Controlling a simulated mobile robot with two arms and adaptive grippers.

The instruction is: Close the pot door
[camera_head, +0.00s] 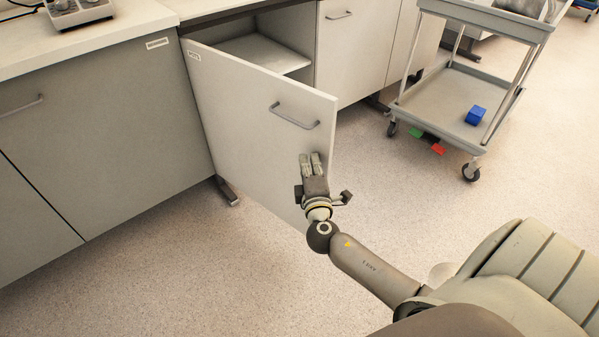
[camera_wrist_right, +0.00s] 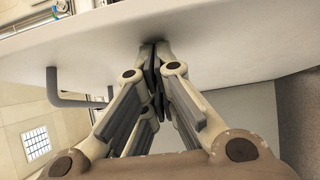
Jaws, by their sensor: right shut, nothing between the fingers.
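The pot door (camera_head: 247,115) is a pale grey cabinet door, standing wide open from its hinge side at the left. Its bar handle (camera_head: 295,116) is near the top of the free edge. My right gripper (camera_head: 311,157) is shut and empty in front of the door's outer face, below the handle and near the free edge. In the right wrist view the fingertips (camera_wrist_right: 156,50) are together at or very near the door face (camera_wrist_right: 215,40), and the handle (camera_wrist_right: 72,100) shows to the left. I cannot tell for sure whether they touch. My left gripper is not in view.
The open cabinet shows an inner shelf (camera_head: 262,53). A grey cart (camera_head: 440,95) stands at the right with a blue block (camera_head: 475,115) on its lower tray. Green and red items lie on the floor under it. The floor (camera_head: 200,285) in front of the door is clear.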

